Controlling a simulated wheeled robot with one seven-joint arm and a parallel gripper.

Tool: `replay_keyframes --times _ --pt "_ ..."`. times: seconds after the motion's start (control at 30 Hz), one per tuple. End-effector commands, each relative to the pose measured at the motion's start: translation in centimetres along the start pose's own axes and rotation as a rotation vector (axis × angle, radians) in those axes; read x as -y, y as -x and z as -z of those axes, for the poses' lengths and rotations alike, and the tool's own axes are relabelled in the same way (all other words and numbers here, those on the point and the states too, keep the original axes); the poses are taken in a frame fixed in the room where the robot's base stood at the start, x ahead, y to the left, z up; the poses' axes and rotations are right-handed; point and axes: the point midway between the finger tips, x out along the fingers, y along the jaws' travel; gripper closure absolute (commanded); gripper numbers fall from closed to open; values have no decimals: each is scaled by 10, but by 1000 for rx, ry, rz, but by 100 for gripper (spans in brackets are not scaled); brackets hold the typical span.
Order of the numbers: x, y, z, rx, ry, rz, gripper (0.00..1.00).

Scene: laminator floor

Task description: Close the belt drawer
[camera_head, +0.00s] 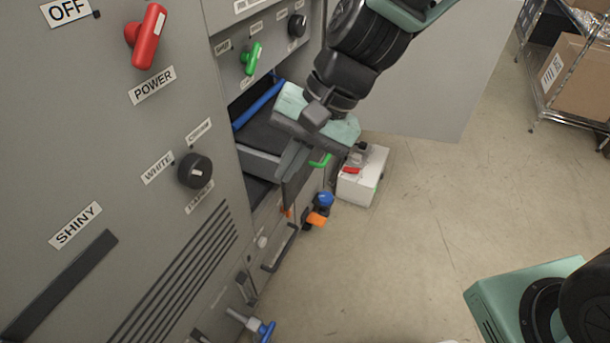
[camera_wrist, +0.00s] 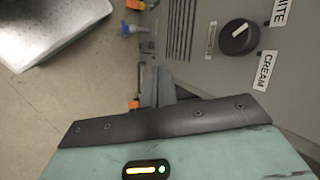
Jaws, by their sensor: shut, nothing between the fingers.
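The belt drawer (camera_head: 258,163) stands pulled out of the grey machine front, in an opening below the green handle. Its grey side wall and dark inside show, with a blue strip (camera_head: 258,106) at the back of the opening. My gripper (camera_head: 286,176) is shut and empty, pointing down over the drawer's outer end. It hides part of the drawer front, and I cannot tell whether it touches it. In the wrist view, the shut fingers (camera_wrist: 158,88) show before the machine face, and the drawer cannot be made out.
A red power handle (camera_head: 147,37), a green handle (camera_head: 252,58) and black knobs (camera_head: 195,171) stick out of the machine. A white box (camera_head: 362,177) stands beyond the drawer. A wire rack with a cardboard box (camera_head: 578,75) is at far right. The floor between is clear.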

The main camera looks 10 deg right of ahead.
Motion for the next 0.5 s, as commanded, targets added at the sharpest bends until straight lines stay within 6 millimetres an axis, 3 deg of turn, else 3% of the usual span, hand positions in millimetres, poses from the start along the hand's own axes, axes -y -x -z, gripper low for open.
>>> replay_keyframes --times 0.1,0.33,0.43,0.5 --pt "-23 5 -26 16 165 -85 100" --pt "-82 13 -67 108 441 -254 100" --pt "-116 12 -82 226 475 -299 100" --pt "-125 9 -85 286 447 -290 100"
